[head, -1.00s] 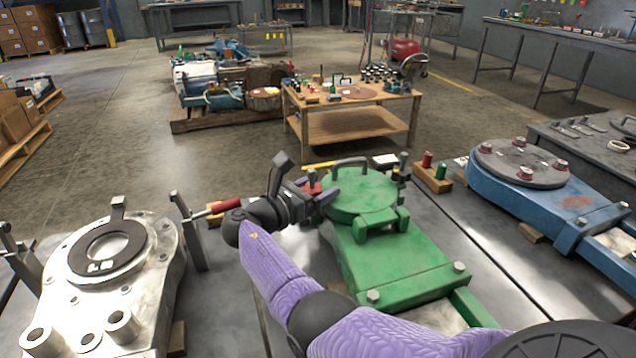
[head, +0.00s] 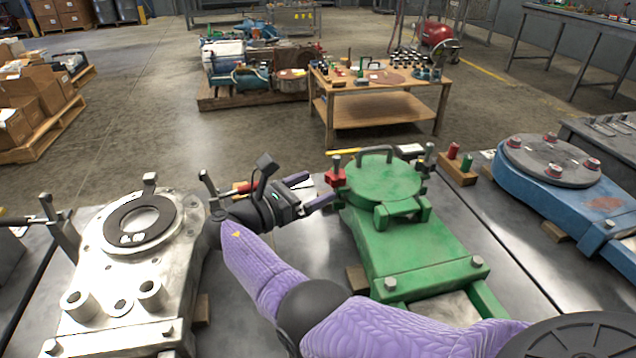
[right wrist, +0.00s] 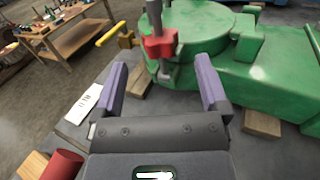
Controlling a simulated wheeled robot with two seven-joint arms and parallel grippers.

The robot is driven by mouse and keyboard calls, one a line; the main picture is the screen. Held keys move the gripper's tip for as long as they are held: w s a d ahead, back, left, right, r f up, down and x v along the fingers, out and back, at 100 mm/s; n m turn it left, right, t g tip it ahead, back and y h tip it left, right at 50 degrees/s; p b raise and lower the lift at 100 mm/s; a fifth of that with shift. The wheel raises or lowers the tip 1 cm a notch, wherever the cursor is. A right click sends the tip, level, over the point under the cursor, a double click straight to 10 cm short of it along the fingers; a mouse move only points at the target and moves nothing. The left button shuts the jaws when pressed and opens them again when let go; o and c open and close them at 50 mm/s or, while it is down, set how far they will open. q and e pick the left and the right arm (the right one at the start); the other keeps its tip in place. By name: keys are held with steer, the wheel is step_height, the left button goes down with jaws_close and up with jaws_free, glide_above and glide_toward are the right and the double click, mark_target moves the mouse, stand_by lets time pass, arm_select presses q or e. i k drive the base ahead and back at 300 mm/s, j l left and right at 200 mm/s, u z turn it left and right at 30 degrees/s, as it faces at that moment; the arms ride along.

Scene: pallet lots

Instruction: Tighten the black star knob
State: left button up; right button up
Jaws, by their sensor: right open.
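A green round-headed casting (head: 416,240) lies on the bench with clamps at its far end. A dark knob (head: 429,160) sits on the clamp post at its far right; its star shape is too small to confirm. A red star knob (head: 335,178) sits on the post at its left, and shows in the right wrist view (right wrist: 160,45). My right gripper (head: 316,190) is open and empty, just left of the red knob. In the right wrist view its fingers (right wrist: 160,72) point toward the red knob without touching it. My left gripper is out of view.
A silver casting (head: 90,265) lies on the left, with upright clamp posts. A blue casting (head: 545,200) lies on the right. A wooden block with red and green pegs (head: 458,170) stands right of the green casting. A wooden cart (head: 385,112) stands behind.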

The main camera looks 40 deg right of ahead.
mark_target(427, 168)
steer(key=k+j, duration=1.1)
steer(key=k, duration=0.25)
